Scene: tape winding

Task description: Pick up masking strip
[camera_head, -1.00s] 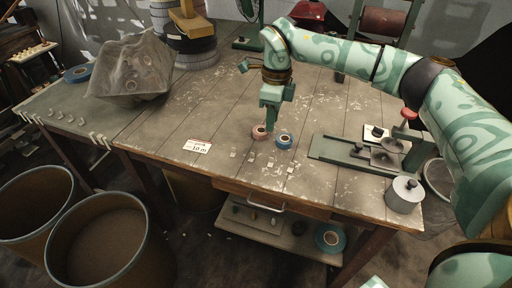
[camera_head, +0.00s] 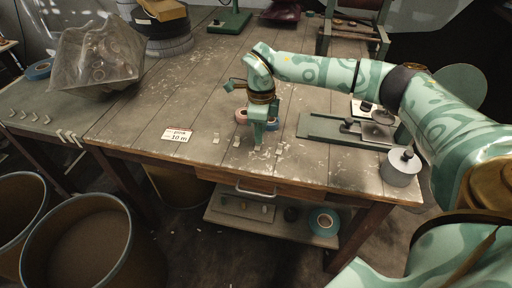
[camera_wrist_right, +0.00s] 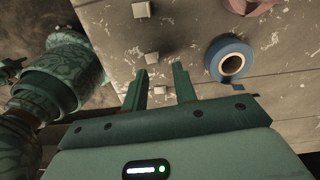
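Small pale strip pieces lie in a loose row on the table near its front edge; one piece (camera_head: 216,139) is at the left end of the row. My right gripper (camera_head: 257,143) points down among them, in front of the tape rolls. I cannot tell which piece is the masking strip. My left gripper is not in view.
A label card (camera_head: 177,135) lies left. A green metal device (camera_head: 325,128) and a grey canister (camera_head: 400,169) are right. The middle-left tabletop is clear.

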